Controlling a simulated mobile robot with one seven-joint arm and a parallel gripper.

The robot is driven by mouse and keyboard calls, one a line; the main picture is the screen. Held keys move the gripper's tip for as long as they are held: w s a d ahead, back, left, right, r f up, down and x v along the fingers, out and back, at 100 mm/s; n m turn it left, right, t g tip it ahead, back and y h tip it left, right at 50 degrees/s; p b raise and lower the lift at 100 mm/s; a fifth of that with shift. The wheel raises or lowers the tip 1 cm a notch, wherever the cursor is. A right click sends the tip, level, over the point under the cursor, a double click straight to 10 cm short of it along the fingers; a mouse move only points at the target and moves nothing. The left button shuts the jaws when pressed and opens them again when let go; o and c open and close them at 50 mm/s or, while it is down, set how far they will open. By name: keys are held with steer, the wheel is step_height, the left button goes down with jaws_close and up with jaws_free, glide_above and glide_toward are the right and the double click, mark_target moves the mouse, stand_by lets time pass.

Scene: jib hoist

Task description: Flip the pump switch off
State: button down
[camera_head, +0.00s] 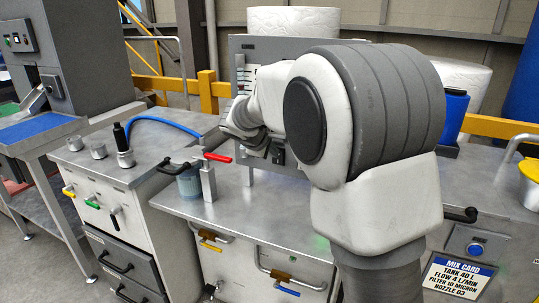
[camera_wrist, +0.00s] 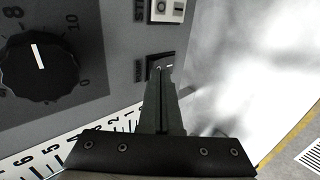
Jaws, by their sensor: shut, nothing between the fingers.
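In the wrist view, my gripper (camera_wrist: 161,82) is shut and empty. Its fingertips are right at a small black-framed rocker switch (camera_wrist: 167,66) on the grey panel (camera_wrist: 105,100). The fingers cover the lower part of this switch. The label beside it is partly legible and looks like PUMP. I cannot tell whether the tips touch the rocker or which way it is tipped. A second switch (camera_wrist: 167,10), with a label starting ST, is above it. In the head view, my arm hides much of the panel (camera_head: 250,46) and my fingertips cannot be made out.
A black dial (camera_wrist: 38,68) is left of the switches, and a numbered scale (camera_wrist: 60,150) runs below.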

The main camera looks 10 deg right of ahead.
steer(key=shift+w+d+r, duration=0.1)
steer(key=shift+w+d, duration=0.1)
steer(key=shift+w, duration=0.15)
steer(key=shift+p, duration=0.3)
steer(key=shift+r+p, duration=0.6)
steer(key=shift+r, duration=0.25)
